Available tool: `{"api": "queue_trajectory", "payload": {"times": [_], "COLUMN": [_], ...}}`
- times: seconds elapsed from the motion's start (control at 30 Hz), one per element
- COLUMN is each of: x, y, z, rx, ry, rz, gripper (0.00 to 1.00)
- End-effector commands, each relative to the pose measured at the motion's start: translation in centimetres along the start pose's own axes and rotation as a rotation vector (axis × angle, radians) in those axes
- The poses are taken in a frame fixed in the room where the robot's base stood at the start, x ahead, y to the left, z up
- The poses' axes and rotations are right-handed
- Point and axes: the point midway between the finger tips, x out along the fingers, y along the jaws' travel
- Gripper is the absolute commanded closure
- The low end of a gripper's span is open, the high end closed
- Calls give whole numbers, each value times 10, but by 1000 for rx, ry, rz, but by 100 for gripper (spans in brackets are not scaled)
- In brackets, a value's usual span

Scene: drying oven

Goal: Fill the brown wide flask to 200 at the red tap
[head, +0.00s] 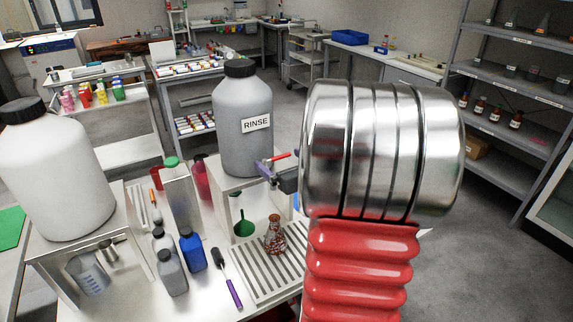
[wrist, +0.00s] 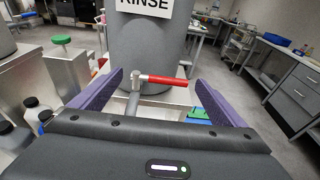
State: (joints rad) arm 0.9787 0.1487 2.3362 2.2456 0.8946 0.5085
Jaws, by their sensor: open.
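The brown flask (head: 274,238) stands upright on a slatted metal tray (head: 262,283) beneath the tap; its fill level is too small to read. The red tap handle (head: 279,157) is at the front of the grey RINSE container (head: 247,110). In the wrist view the red handle (wrist: 168,82) points right from its metal body. My gripper (wrist: 159,88) is open, its purple fingers either side of the tap handle, which lies ahead between them without visible grip. In the head view my arm hides most of the gripper, with one purple finger (head: 266,173) showing near the tap.
A large white container (head: 50,170) stands on a stand at left. A green-capped item (wrist: 62,40) is left in the wrist view.

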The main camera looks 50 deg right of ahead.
Motion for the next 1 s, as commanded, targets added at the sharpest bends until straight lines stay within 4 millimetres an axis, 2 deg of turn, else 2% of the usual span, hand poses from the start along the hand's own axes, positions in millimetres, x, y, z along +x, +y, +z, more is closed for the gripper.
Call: {"api": "queue_trajectory", "payload": {"times": [0.3,0.9,1.0], "x": [2,1,1], "y": [0,0,0], "z": [0,0,0], "rx": [0,0,0], "ry": [0,1,0], "rz": [0,-1,-3], "gripper": [6,48,49]}}
